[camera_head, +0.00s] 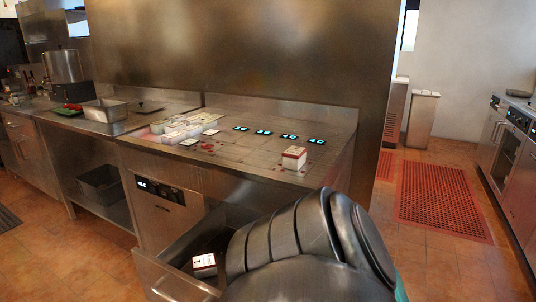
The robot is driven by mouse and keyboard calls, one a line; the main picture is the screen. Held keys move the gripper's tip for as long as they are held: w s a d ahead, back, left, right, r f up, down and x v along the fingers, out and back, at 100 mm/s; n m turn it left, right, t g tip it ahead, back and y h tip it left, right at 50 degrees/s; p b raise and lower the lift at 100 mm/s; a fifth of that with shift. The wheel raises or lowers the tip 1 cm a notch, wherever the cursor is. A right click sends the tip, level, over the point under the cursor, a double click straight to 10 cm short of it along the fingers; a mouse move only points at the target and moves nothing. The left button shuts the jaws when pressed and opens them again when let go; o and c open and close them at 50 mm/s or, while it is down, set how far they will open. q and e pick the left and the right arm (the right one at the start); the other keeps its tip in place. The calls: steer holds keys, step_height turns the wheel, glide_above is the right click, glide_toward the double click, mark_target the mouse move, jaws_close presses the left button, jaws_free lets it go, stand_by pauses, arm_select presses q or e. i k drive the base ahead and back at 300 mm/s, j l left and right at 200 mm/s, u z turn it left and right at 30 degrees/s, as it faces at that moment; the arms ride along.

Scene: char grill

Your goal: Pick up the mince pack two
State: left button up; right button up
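A small white and red pack (294,158) sits on the steel counter (245,155) near its right front edge. Another small pack with a white and red label (204,261) lies inside an open drawer (180,278) below the counter. I cannot tell which of them is mince pack two. A large dark ridged part of my own body fills the bottom right and covers part of the drawer. Neither of my gripper's fingers shows in this view.
White containers (180,128) and several lit displays (264,132) are on the counter. A metal pan (104,111) and large pot (64,67) stand further left. A red floor mat (443,202) lies on the right, with open floor around it.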

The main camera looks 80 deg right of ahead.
mark_target(294, 157)
steer(key=k+l, duration=0.25)
steer(key=l, duration=0.15)
steer(key=k+l, duration=0.2)
steer(key=l, duration=0.2)
steer(key=k+l, duration=0.25)
steer(key=l, duration=0.15)
steer(key=k+l, duration=0.25)
steer(key=l, duration=0.15)
steer(key=k+l, duration=0.2)
steer(key=l, duration=0.15)
steer(key=k+l, duration=0.25)
steer(key=l, duration=0.15)
